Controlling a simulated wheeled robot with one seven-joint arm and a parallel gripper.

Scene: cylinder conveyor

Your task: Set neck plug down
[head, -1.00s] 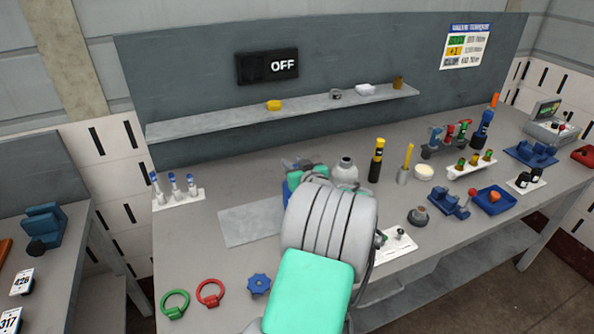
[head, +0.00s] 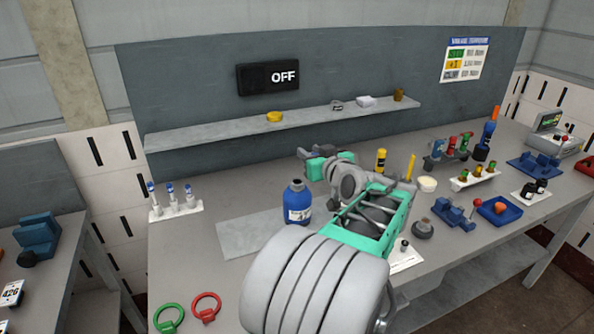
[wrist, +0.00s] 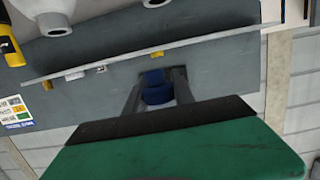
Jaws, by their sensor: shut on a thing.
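In the wrist view my gripper (wrist: 156,82) is shut on a small blue part, which I take to be the neck plug (wrist: 157,95). It sits between the two grey fingers, with the grey back panel behind it. In the head view my gripper's end shows only partly, beyond my arm above the bench, and the plug cannot be made out there. A blue cylinder (head: 297,205) with a white label and a grey neck stands upright on the bench, left of my gripper and apart from it.
A flat grey plate (head: 245,233) lies around the blue cylinder. Left of it stands a white rack (head: 176,211) with several vials. A yellow-topped tube (head: 381,161) and a grey round part (head: 423,229) stand to the right. A shelf (head: 215,133) runs along the back panel.

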